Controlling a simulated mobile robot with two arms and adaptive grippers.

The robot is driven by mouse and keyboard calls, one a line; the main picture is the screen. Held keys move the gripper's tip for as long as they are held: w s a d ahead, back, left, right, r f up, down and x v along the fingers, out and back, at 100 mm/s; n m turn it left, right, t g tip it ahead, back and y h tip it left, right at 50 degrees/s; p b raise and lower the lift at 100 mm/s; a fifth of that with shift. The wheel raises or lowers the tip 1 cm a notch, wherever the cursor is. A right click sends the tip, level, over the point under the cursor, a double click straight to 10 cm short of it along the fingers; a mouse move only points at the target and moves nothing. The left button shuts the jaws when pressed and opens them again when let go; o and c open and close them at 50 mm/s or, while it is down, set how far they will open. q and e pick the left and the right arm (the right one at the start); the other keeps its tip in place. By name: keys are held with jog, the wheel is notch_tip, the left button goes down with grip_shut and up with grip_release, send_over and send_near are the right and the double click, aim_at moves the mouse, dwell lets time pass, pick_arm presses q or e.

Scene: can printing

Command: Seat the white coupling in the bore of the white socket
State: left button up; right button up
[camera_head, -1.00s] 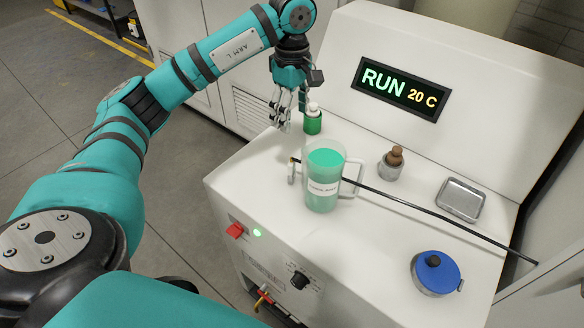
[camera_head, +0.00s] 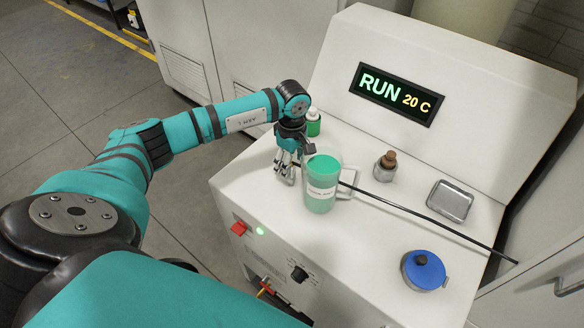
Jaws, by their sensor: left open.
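My left gripper (camera_head: 286,174) is open, with its fingers pointing down over the left end of the white machine top, just left of the jug. I cannot make out a white coupling or a white socket for certain. A thin black hose (camera_head: 430,216) runs across the top from behind the jug to the right edge. Its left end is hidden behind the gripper and jug, so I cannot tell whether the fingers touch it. My right gripper is not in view.
A clear jug (camera_head: 320,194) of green liquid stands close to the gripper. A green bottle (camera_head: 313,127) is behind it. A brown-stoppered container (camera_head: 386,170), a metal tray (camera_head: 450,201) and a blue-lidded pot (camera_head: 424,272) stand to the right.

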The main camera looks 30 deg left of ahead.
pick_arm(q)
jog(key=shift+f, duration=0.2)
grip_shut()
dwell(0.3)
jog(key=shift+r, duration=0.15)
jog(key=shift+w+r+b, duration=0.1)
jog(key=shift+r+b, duration=0.45)
jog(key=shift+b, duration=0.2)
jog(key=shift+s+d+r+b, duration=0.1)
jog(key=shift+s+r+b, duration=0.05)
jog(key=shift+r+b, duration=0.35)
jog(key=shift+s+d+r+b, duration=0.1)
jog(key=shift+r+b, duration=0.25)
jog(key=shift+r, duration=0.1)
jog(key=s+d+r+b, duration=0.1)
jog(key=s+d+b, duration=0.4)
jog(key=s, duration=0.8)
jog(key=shift+s+d+r, duration=0.2)
jog(key=shift+d+r, duration=0.2)
jog(key=shift+d, duration=1.1)
